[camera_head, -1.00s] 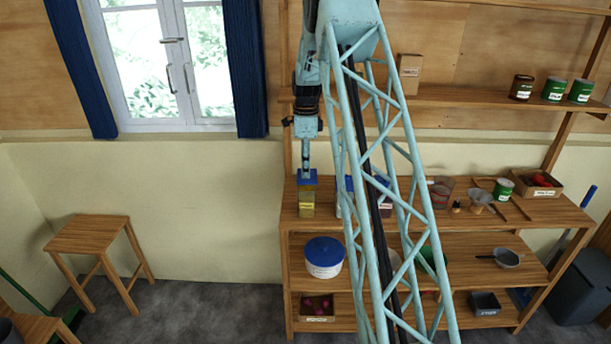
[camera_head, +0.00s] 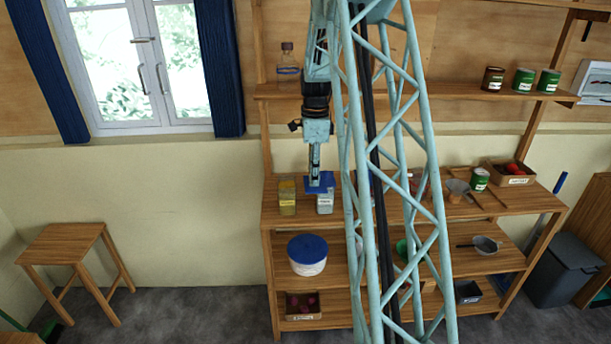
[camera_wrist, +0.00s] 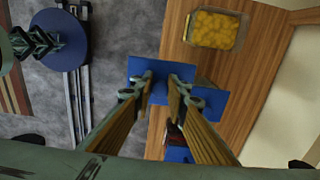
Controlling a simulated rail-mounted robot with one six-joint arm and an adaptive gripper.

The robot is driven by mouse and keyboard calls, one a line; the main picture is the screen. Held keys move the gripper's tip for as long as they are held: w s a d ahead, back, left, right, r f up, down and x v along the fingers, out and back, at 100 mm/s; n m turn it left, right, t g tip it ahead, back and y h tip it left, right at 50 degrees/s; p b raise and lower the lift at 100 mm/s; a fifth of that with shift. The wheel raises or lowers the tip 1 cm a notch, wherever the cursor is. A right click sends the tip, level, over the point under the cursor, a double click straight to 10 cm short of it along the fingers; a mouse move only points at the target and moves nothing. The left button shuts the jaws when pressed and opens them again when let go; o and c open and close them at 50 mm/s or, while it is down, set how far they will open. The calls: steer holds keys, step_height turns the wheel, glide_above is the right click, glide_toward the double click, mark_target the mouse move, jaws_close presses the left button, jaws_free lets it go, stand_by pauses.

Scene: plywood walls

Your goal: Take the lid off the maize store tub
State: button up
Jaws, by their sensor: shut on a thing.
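The maize store tub (camera_head: 287,199) stands on the shelf unit's top board, open. Its yellow contents show from above in the wrist view (camera_wrist: 213,28). My gripper (camera_head: 314,182) is shut on a flat blue lid (camera_head: 327,181), to the right of the tub. In the wrist view my fingers (camera_wrist: 175,88) pinch the middle of the lid (camera_wrist: 211,104), which shows on both sides of them. A pale labelled tub (camera_head: 325,204) stands just below the lid in the head view. I cannot tell how high the lid is above it.
A round white tub with a blue lid (camera_head: 308,254) stands on the middle shelf. My lattice mast hides part of the top board. A green can (camera_head: 480,179) and an open box (camera_head: 511,173) stand further right. A stool (camera_head: 70,247) stands at left.

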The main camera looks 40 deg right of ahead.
steer(key=shift+s+r, duration=0.1)
steer(key=shift+s, duration=0.65)
steer(key=shift+w+a+f+n, duration=0.3)
steer(key=shift+w+a, duration=0.1)
steer(key=shift+a, duration=0.1)
steer(key=w+a+f+n+b, duration=0.2)
steer(key=w+a+f+n, duration=0.15)
steer(key=a, duration=0.45)
steer(key=w+a+f+n+b, duration=0.1)
steer(key=w+a+f+n, duration=0.1)
steer(key=w+a+n, duration=0.4)
steer(key=w+a+f+n+b, duration=0.1)
steer(key=a+f+n+b, duration=0.15)
steer(key=a, duration=0.65)
steer(key=w+a+f+n+b, duration=0.1)
steer(key=a+f+n, duration=0.2)
steer(key=a, duration=0.5)
steer(key=w+a+f+n+b, duration=0.1)
steer(key=a+f+n, duration=0.2)
steer(key=a+n, duration=0.3)
steer(key=a+f+n+b, duration=0.2)
steer(key=a+n, duration=0.2)
steer(key=a, duration=0.6)
steer(key=shift+w+a+f+n, duration=0.3)
steer(key=shift+w+a+f, duration=0.1)
